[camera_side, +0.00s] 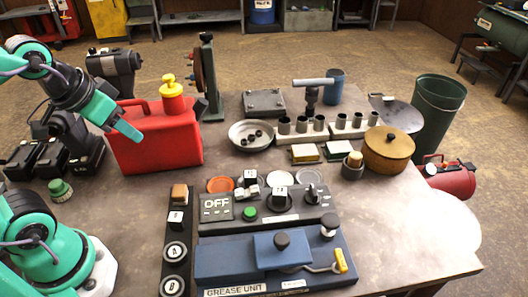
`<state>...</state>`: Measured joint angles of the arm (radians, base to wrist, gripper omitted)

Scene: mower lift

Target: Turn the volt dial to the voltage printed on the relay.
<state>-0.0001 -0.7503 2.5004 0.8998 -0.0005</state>
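My gripper (124,130) is at the left, above and in front of the red fuel can, well away from the control panel. One teal finger shows clearly. I cannot tell whether it is open or shut, and I see nothing in it. A dark control panel (262,222) stands at the front middle of the bench.
A blue grease unit (220,261) lies in front of the panel. A dark strip with round buttons (176,252) is at its left. Bowls, sockets and a brown pot (388,152) stand behind.

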